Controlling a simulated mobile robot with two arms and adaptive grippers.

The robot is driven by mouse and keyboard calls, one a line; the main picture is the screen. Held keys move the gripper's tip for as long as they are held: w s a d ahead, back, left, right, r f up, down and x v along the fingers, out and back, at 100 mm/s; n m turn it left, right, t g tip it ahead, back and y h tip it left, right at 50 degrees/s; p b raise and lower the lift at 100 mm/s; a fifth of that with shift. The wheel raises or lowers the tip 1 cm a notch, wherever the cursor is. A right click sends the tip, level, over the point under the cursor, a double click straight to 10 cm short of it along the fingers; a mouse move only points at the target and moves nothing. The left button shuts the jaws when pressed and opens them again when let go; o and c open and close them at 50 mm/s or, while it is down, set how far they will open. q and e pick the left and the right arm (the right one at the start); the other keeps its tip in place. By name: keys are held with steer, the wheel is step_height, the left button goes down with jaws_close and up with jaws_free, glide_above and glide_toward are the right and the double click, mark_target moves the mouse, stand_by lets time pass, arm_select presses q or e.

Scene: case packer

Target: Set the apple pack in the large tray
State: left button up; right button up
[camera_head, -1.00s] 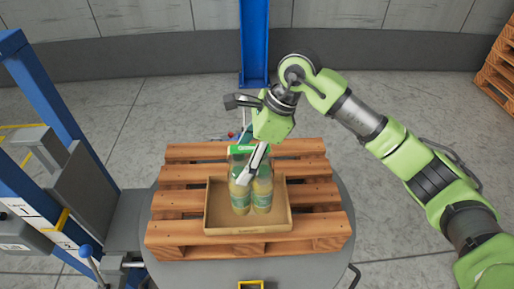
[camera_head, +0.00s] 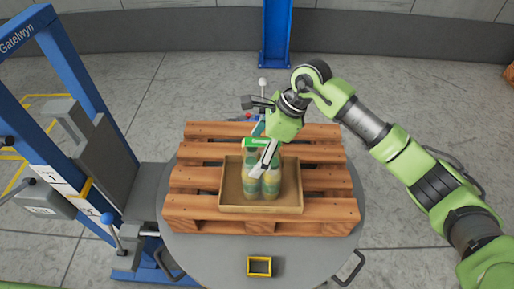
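The apple pack (camera_head: 272,186) is a group of pale yellow-green bottles with green labels and a bright green top piece. It stands upright in the large tray (camera_head: 261,209), a shallow brown tray, with bare floor around it. My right gripper (camera_head: 263,163) reaches down from the upper right. A silver finger lies across the top and front of the pack. Its other finger is not clearly seen, so I cannot tell whether it grips the pack. The back of the pack is partly hidden by the gripper. My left gripper is not in view.
The tray lies on a wooden pallet (camera_head: 330,213) on a round grey turntable (camera_head: 205,247). A small yellow-rimmed square (camera_head: 259,266) sits at its front. A blue machine frame (camera_head: 85,95) stands at left, a blue post (camera_head: 276,35) behind.

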steer(key=b+v, duration=0.3)
steer(key=v, duration=0.8)
steer(key=shift+w+f, duration=0.1)
steer(key=shift+d+r, duration=0.3)
steer(key=shift+r, duration=0.3)
